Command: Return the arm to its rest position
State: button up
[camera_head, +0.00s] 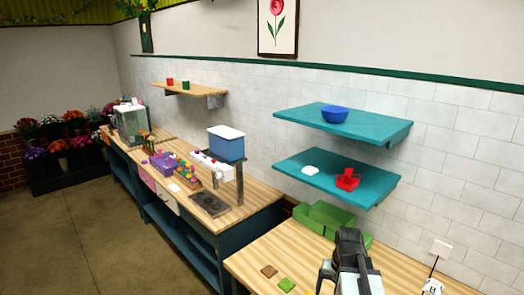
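The dark grey end of my arm (350,250) shows at the bottom right, above the wooden worktop (255,262). My gripper's fingers cannot be made out at this angle, so I cannot tell whether they are open or shut. No held thing can be made out. A green open container (318,216) stands just behind the arm, partly hidden by it.
Teal shelves hold a blue bowl (334,113), a white piece (311,170) and a red basket (347,180). A farther bench carries a blue box (226,146). Floor at left is clear.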

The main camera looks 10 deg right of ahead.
jog(key=w+a+n, duration=0.1)
jog(key=a+n, duration=0.4)
jog(key=a, duration=1.2)
notch_tip(320, 180, down, 17)
jog(key=s+b, duration=0.2)
jog(key=b, duration=1.5)
jog(key=shift+s+d+f+m+g, duration=0.15)
jog(key=shift+d+m+g, duration=0.15)
jog(key=shift+d, duration=0.05)
